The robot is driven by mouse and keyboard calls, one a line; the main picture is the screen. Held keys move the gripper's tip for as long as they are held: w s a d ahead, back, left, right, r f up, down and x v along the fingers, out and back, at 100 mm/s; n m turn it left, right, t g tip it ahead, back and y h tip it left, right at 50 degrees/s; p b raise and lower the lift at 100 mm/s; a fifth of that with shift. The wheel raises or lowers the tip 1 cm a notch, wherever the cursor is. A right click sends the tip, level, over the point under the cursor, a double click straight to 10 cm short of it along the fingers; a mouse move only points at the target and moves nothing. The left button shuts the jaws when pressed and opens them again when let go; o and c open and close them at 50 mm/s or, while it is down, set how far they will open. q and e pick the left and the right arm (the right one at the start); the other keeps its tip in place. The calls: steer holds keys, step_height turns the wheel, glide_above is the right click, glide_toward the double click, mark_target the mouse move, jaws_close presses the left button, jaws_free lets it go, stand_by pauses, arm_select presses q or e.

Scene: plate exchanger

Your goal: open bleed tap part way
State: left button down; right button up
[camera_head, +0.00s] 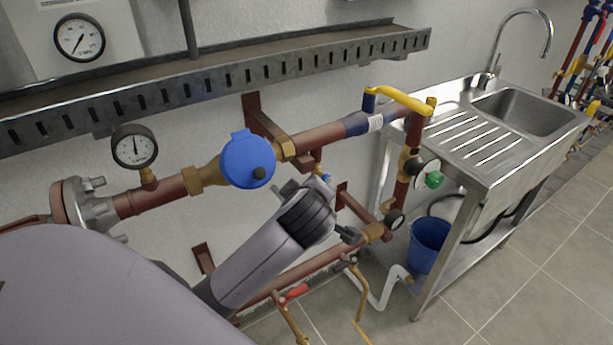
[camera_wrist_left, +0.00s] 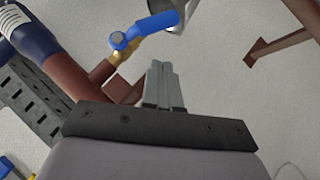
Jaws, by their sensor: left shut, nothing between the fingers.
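A small tap with a blue lever (camera_wrist_left: 152,27) on a brass stem shows at the top of the left wrist view, on a red-brown pipe. In the head view a small blue part (camera_head: 326,178), which looks like the same tap, shows just past my left wrist, under the main pipe. My left gripper (camera_wrist_left: 162,68) is shut and empty. Its fingertips point toward the tap and appear apart from the lever, a little below it in the picture. In the head view my wrist hides the fingers. My right gripper is not in view.
The main pipe (camera_head: 325,138) runs above my left wrist, with a large blue cap (camera_head: 248,160) and a pressure gauge (camera_head: 134,147). A yellow lever (camera_head: 400,98) and a green knob (camera_head: 434,180) sit to the right. A steel sink (camera_head: 520,104) and blue bucket (camera_head: 428,244) stand beyond.

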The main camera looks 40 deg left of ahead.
arm_select(q)
steer(key=a+v, duration=0.1)
steer(key=v, duration=1.1)
steer(key=shift+s+a+r, duration=0.3)
steer(key=shift+s+r, duration=0.2)
steer(key=shift+r, duration=0.05)
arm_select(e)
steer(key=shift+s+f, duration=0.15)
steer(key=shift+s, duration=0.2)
arm_select(q)
steer(key=d+f+m+t+h, duration=0.1)
steer(key=d+f+m+h, duration=0.15)
steer(key=f+m, duration=0.5)
steer(key=d+f+m+h, duration=0.25)
steer(key=f+m, duration=0.25)
steer(key=f, duration=0.5)
steer(key=s+f+m+h, duration=0.4)
steer(key=s+f+m, duration=0.2)
steer(key=s+f, duration=0.3)
step_height(320, 180, down, 3)
steer(key=shift+s+d+f+t, duration=0.1)
steer(key=shift+s+d+t, duration=0.1)
steer(key=shift+t, duration=0.2)
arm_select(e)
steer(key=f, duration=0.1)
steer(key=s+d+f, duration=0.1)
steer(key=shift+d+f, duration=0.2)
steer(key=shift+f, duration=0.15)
